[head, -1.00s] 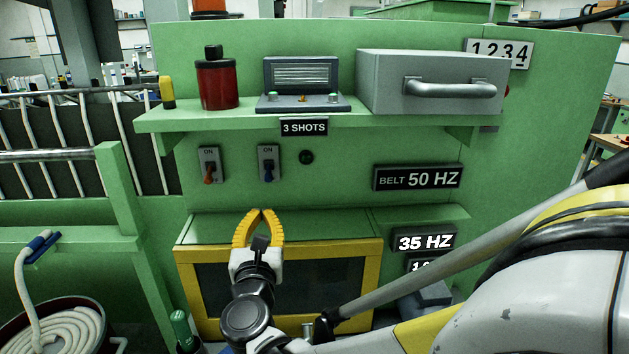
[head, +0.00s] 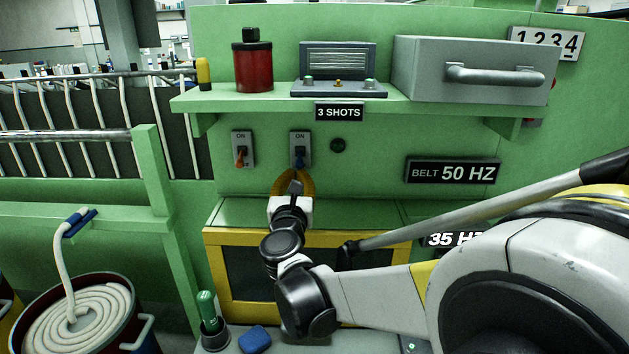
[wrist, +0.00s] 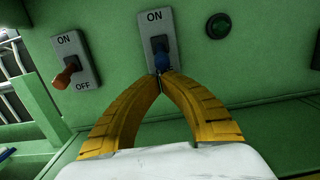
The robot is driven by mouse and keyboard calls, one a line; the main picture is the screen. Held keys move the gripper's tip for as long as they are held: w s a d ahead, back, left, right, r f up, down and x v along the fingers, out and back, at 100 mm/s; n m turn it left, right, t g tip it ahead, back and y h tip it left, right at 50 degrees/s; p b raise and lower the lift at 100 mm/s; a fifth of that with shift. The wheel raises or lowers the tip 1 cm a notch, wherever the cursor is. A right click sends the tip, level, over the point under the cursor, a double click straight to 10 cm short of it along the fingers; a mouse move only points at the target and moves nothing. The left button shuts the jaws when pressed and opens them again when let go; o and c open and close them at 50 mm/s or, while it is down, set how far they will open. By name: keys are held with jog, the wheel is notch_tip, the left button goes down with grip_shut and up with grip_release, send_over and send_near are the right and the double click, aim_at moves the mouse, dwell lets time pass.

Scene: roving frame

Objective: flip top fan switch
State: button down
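Two grey switch plates are on the green wall panel below the shelf. The left switch (head: 242,150) has an orange lever pointing down toward OFF; it also shows in the wrist view (wrist: 71,70). The right switch (head: 300,142) has a blue lever (wrist: 160,60), which appears to point down; the lower part of its plate is hidden by my fingers. Neither plate shows a fan label. My gripper (head: 298,172) has yellow fingers with their tips together, shut, just under the blue lever (wrist: 161,76). I cannot tell whether they touch it.
A round dark green button (head: 338,145) sits right of the switches. The shelf (head: 280,106) above carries a red bottle (head: 253,65), a grey device (head: 338,68) and a grey drawer box (head: 420,70). A yellow-framed cabinet (head: 222,238) juts out below.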

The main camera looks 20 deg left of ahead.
jog(key=shift+s+r+g+p, duration=0.35)
jog(key=shift+g+p, duration=0.55)
jog(key=shift+p, duration=0.35)
jog(key=r+p, duration=0.1)
jog(key=s+r+p, duration=0.1)
jog(key=r+g+p, duration=0.1)
jog(key=shift+s+d+h, duration=0.25)
jog(key=shift+h, duration=0.15)
jog(key=shift+r+p, duration=0.15)
jog(key=shift+p, duration=0.2)
